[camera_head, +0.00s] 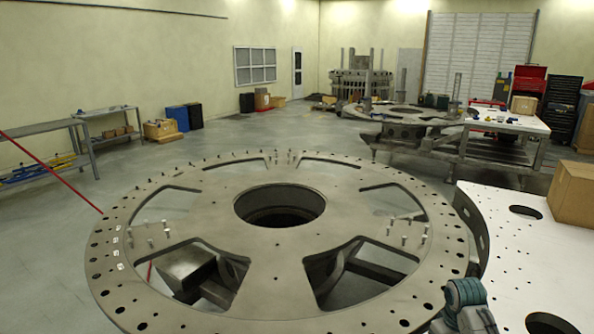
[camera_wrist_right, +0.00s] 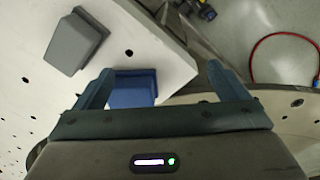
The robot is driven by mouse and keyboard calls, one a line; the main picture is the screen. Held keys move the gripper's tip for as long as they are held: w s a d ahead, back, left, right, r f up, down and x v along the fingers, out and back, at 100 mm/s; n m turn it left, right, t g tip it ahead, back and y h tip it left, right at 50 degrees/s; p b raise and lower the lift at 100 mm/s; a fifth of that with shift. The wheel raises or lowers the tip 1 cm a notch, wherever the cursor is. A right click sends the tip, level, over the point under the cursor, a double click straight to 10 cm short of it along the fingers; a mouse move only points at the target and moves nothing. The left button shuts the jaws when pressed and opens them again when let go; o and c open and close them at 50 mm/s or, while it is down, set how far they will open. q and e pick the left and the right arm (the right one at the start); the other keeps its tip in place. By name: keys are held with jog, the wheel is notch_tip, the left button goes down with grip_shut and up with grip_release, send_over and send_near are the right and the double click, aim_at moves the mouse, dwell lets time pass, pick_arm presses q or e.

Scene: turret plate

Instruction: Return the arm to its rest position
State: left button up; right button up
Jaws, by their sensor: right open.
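My right arm (camera_head: 463,308) shows at the bottom right edge of the head view, beside the large metal turret plate (camera_head: 270,240). Its gripper cannot be made out there. In the right wrist view my right gripper (camera_wrist_right: 163,84) has its two fingers wide apart and holds nothing. A blue block (camera_wrist_right: 134,88) shows between the fingers, below them on a white surface (camera_wrist_right: 165,60), partly hidden by the gripper body. A grey block (camera_wrist_right: 76,43) lies on the same white surface to the left. My left gripper is not in view.
A white plate with holes (camera_head: 530,250) stands to the right of the turret plate, with a cardboard box (camera_head: 573,193) on it. A red hose (camera_wrist_right: 284,34) lies on the floor. A red line (camera_head: 50,172) crosses the left side. Open floor lies behind the turret plate.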

jog(key=s+a+f+t, duration=0.1)
jog(key=s+a+f, duration=0.3)
jog(key=s, duration=0.5)
jog(key=s+a+f+t, duration=0.1)
jog(key=s+a+f, duration=0.25)
jog(key=s, duration=0.55)
jog(key=s+a+r+m+t, duration=0.1)
jog(key=s+a+r, duration=0.15)
jog(key=s, duration=0.55)
jog(key=s+a+r+m, duration=0.1)
jog(key=s+a+r, duration=0.15)
jog(key=s, duration=0.45)
jog(key=d+f+g+b, duration=0.15)
jog(key=f+b, duration=0.25)
jog(key=f, duration=1.5)
jog(key=d+f+t+b, duration=0.15)
jog(key=f+b, duration=0.25)
jog(key=f, duration=1.6)
jog(key=s+f+g+b, duration=0.1)
jog(key=s+f+b, duration=0.2)
jog(key=s+f, duration=0.6)
jog(key=s+d+f+g+b, duration=0.1)
jog(key=s+f+b, duration=0.2)
jog(key=s+f, duration=0.6)
notch_tip(320, 180, down, 6)
jog(key=shift+d+f, duration=0.2)
jog(key=shift+f, duration=0.05)
jog(key=shift+s, duration=0.1)
